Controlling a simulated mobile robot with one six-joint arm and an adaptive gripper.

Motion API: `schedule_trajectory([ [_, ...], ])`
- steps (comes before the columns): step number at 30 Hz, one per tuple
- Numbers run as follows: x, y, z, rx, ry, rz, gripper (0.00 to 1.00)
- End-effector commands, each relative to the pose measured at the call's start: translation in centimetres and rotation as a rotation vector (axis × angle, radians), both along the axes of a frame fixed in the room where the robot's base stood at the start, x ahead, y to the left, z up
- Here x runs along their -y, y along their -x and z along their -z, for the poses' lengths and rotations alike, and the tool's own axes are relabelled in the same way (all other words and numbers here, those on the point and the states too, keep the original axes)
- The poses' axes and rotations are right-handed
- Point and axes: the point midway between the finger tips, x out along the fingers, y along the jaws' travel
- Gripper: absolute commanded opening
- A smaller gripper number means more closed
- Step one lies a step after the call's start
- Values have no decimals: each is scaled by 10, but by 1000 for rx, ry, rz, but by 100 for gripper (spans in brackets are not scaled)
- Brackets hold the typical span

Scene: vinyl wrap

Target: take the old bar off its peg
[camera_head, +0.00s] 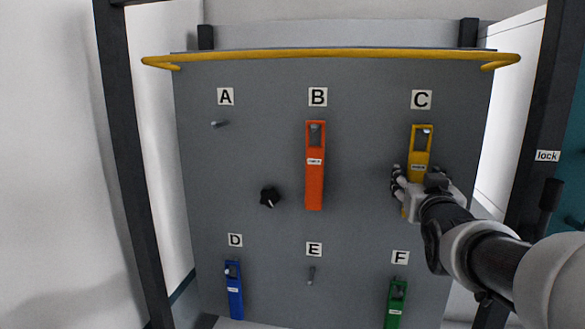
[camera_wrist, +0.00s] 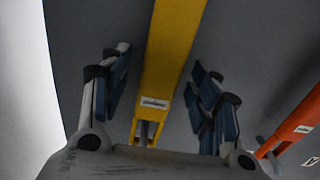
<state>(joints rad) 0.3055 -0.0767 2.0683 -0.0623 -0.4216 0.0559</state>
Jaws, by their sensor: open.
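Several bars hang on the grey board (camera_head: 260,70). A yellow bar (camera_head: 421,145) hangs on the peg under C. An orange bar (camera_head: 314,185) hangs under B, a blue bar (camera_head: 235,298) under D and a green bar (camera_head: 397,300) under F. Each bar has a small white label too small to read, so I cannot tell which is the old one. My gripper (camera_head: 413,182) is open around the yellow bar's lower half. In the wrist view the yellow bar (camera_wrist: 170,50) runs between the spread fingers (camera_wrist: 160,78), with gaps on both sides.
The peg under A (camera_head: 220,124) and the peg under E (camera_head: 311,275) are bare. A black knob (camera_head: 270,196) sticks out between A and D. A yellow rail (camera_head: 330,54) runs across the top. A dark post (camera_head: 535,120) stands right of the board.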

Motion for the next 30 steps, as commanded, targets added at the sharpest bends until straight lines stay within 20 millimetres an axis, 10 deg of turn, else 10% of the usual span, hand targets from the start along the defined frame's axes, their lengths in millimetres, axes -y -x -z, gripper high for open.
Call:
schedule_trajectory([
  [14, 4, -14, 1, 0, -1, 0, 57],
  [30, 4, -14, 0, 0, -1, 0, 21],
])
